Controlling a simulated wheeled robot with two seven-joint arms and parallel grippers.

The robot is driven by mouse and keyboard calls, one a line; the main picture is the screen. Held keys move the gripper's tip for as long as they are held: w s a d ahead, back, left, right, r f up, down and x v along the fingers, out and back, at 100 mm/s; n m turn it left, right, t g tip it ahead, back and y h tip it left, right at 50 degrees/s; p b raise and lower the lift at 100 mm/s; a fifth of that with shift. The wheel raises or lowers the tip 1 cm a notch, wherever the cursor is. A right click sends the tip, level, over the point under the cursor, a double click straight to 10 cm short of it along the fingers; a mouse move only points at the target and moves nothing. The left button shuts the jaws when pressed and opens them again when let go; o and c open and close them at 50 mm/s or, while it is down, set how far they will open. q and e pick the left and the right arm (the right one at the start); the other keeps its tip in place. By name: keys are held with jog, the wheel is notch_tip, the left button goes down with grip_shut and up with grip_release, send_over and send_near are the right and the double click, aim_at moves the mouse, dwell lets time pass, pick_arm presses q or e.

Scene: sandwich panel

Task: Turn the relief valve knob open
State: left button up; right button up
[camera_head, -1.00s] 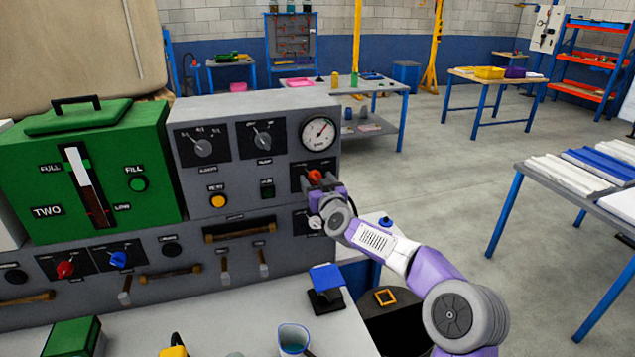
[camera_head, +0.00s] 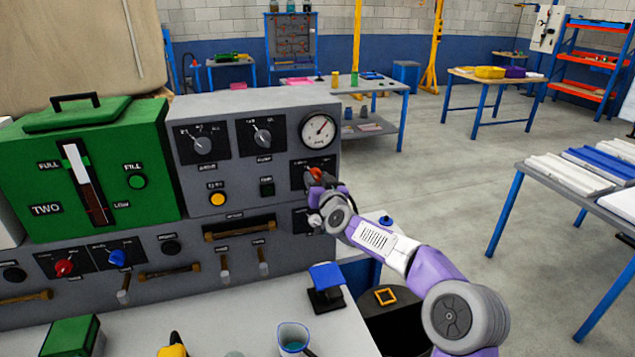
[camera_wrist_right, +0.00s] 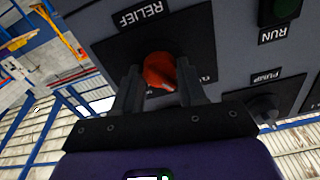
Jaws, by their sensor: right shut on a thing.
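The relief valve knob (camera_wrist_right: 158,72) is red-orange and sits on a black plate labelled RELIEF (camera_wrist_right: 140,14) in the right wrist view. In the head view the knob (camera_head: 315,173) shows at the right end of the grey panel, below the round gauge, partly covered by my gripper. My right gripper (camera_wrist_right: 157,90) is shut on the knob, with one dark finger on each side of it. It also shows in the head view (camera_head: 318,184). My left gripper is not in view.
The grey panel (camera_head: 226,99) carries dials, a pressure gauge (camera_head: 318,130), a yellow button (camera_head: 217,199) and a green RUN button (camera_wrist_right: 287,8). A green tank unit (camera_head: 140,150) stands at left. A cup (camera_head: 293,338) and a blue-topped stand (camera_head: 326,277) are on the bench.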

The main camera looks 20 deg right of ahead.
jog(key=m+b, duration=0.2)
jog(key=m, duration=0.2)
jog(key=shift+f, duration=0.1)
jog(key=m+b, duration=0.1)
jog(key=m, duration=0.3)
jog(key=m+b, duration=0.1)
jog(key=m, duration=0.3)
jog(key=shift+b, duration=0.35)
jog(key=shift+m+b, duration=0.45)
jog(key=shift+m, duration=1.55)
jog(key=o, duration=1.1)
jog(key=shift+c, duration=0.2)
jog(key=shift+s, duration=0.15)
